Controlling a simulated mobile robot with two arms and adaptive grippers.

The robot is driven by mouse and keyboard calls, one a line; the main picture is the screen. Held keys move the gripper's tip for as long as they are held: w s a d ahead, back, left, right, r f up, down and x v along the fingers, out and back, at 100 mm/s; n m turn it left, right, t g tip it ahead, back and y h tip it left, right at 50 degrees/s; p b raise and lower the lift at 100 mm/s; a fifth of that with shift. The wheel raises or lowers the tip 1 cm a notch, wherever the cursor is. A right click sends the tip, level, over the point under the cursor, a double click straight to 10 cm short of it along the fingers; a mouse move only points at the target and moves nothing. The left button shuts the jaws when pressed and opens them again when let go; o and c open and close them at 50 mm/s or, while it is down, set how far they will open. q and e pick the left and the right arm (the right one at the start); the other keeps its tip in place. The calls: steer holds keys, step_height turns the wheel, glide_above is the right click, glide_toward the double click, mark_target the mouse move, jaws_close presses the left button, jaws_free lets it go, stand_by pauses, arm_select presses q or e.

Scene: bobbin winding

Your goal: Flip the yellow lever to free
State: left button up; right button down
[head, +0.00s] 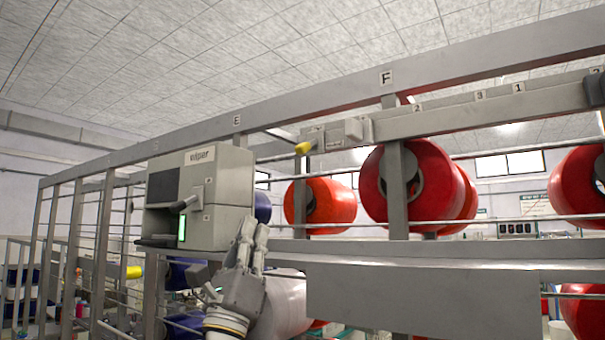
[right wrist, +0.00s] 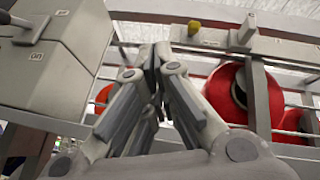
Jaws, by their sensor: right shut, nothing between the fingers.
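The yellow lever (head: 302,148) sticks out from the left end of a grey block on the upper rail, left of the post marked F. It also shows in the right wrist view (right wrist: 194,27), above and to the right of my fingertips. My right gripper (head: 254,228) points up, below and left of the lever and apart from it. In the right wrist view its fingers (right wrist: 154,52) are closed together with nothing between them. My left gripper is not in view.
A grey box labelled wiper (head: 213,215) stands just left of my right gripper. Large red bobbins (head: 332,205) hang behind the frame to the right. A wide grey panel (head: 420,295) and thin horizontal rods cross the front. The space between gripper and lever looks mostly open.

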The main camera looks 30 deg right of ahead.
mark_target(306, 146)
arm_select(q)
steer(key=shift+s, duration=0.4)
arm_select(e)
steer(key=s+d+r+m+g+h, duration=0.1)
steer(key=d+r+m+g, duration=0.3)
steer(key=m+g, duration=0.5)
steer(key=shift+s+d+r+m+h, duration=0.2)
steer(key=shift+s+r+m+h, duration=0.15)
steer(key=shift+r+h, duration=0.3)
arm_select(q)
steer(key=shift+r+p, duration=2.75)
steer(key=shift+p, duration=0.1)
arm_select(e)
steer(key=x, duration=1)
